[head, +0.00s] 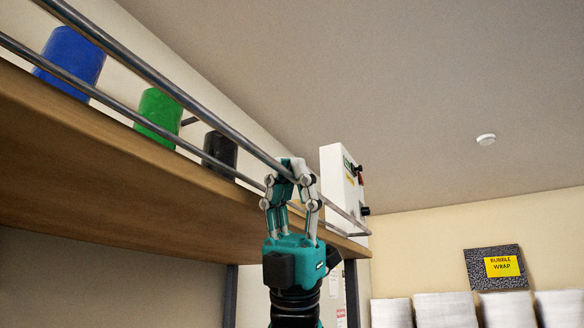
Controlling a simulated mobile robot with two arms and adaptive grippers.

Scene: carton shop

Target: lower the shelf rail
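The shelf rail (180,93) is a grey metal bar. It runs along the front of a wooden shelf (110,165), from the upper left down to the right. A second, thinner grey bar (120,107) runs below it. My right gripper (291,170) reaches up from below, in front of the shelf edge. Its fingertips are close together at the upper bar and look shut on it. The contact is partly hidden by the fingers. My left gripper is not in view.
A blue roll (72,57), a green roll (157,117) and a black roll (220,153) stand on the shelf behind the bars. A white control box (340,180) is at the shelf's right end. A bubble wrap sign (495,267) hangs above white stacks (445,310) at lower right.

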